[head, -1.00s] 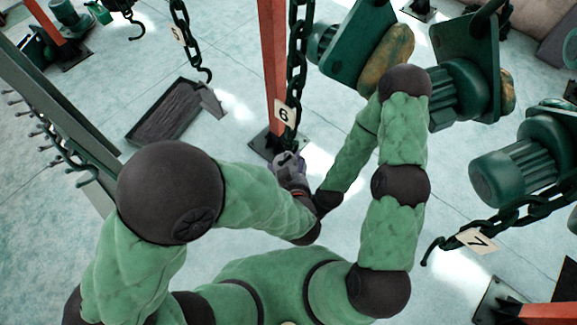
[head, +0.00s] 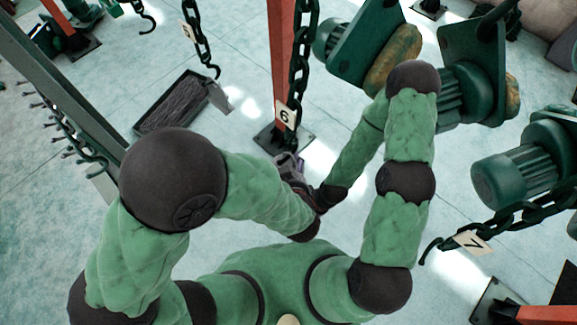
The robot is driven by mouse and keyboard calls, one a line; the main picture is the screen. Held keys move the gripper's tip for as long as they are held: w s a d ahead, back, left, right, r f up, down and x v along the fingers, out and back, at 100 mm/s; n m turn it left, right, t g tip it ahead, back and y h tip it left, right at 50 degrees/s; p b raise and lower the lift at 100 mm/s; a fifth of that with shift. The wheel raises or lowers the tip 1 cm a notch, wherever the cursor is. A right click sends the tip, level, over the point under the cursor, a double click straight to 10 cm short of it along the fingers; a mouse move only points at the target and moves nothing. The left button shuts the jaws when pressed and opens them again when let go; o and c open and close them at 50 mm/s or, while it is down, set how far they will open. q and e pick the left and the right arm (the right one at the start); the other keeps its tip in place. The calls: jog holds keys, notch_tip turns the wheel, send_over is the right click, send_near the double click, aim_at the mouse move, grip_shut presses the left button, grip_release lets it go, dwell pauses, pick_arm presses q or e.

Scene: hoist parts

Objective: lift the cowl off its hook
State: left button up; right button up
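I cannot pick out the cowl with certainty. A dark, shallow, box-like piece (head: 176,102) shows at the upper left, below the hook of the chain tagged 5 (head: 197,40); I cannot tell whether it hangs or lies on the floor. My two arms meet at the middle, just below the chain tagged 6 (head: 301,60). My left gripper (head: 290,166) is a small grey shape at the chain's lower end. It is largely hidden, and its fingers are unclear. My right arm's dark wrist reaches the same spot, with its gripper hidden or merged with the left one.
Green motor-like units (head: 460,85) hang at the upper right, and another (head: 515,165) hangs at the right. The chain tagged 7 (head: 500,225) ends in a hook. A red post (head: 278,60) stands behind chain 6. A rail with small hooks (head: 55,120) runs along the left.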

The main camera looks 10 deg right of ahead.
pick_arm(q)
jog(key=shift+a+r, duration=0.1)
jog(key=shift+a, duration=0.15)
dwell(0.3)
jog(key=shift+a, duration=0.45)
jog(key=shift+a, duration=0.1)
jog(key=shift+a+r, duration=0.15)
jog(key=shift+a, duration=0.4)
dwell(0.4)
